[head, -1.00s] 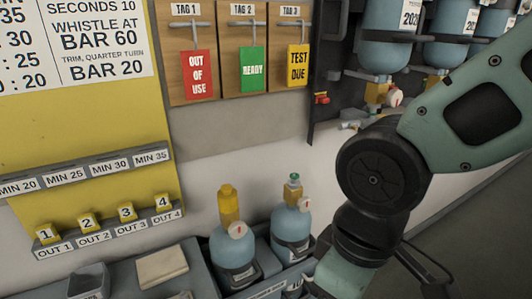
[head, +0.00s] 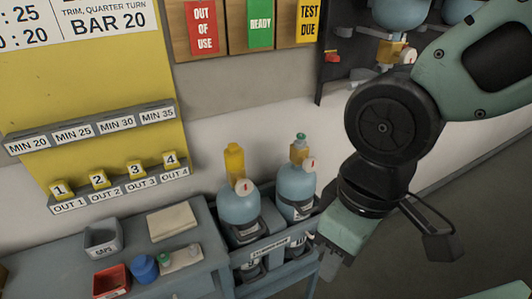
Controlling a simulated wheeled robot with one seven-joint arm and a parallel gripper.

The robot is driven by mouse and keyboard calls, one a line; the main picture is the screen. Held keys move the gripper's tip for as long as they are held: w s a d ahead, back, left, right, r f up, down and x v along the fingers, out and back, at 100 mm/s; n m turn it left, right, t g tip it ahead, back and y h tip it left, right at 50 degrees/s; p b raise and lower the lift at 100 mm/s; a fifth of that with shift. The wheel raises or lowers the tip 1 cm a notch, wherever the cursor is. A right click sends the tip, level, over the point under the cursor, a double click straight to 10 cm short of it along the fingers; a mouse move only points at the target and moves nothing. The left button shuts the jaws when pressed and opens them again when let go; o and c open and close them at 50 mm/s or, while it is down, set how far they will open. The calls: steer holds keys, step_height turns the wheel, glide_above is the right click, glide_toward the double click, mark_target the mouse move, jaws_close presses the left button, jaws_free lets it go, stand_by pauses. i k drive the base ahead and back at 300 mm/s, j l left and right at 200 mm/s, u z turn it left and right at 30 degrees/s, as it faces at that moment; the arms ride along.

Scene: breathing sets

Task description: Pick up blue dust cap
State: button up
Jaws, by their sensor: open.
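A blue round cap (head: 144,268), which looks like the blue dust cap, sits on the grey bench at the lower left of the head view. It is between a red tray (head: 113,280) and a small green-and-white item (head: 180,259). My gripper (head: 324,257) hangs at the right, beside the cylinder crate and well to the right of the blue cap. It is open, and only part of its fingers shows. I see nothing between them.
A grey bin (head: 103,238) marked CAPS and a beige pad (head: 172,221) lie behind the cap. A grey crate (head: 275,247) with two blue cylinders (head: 240,205) stands between the cap and my gripper. A yellow board (head: 80,100) rises behind.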

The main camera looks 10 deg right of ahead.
mark_target(144, 268)
steer(key=u, duration=1.3)
steer(key=l+z, duration=0.15)
steer(key=z, duration=1.05)
steer(key=u, duration=1.25)
steer(key=i+l+u, duration=0.1)
steer(key=l+u, duration=0.65)
steer(key=u, duration=0.25)
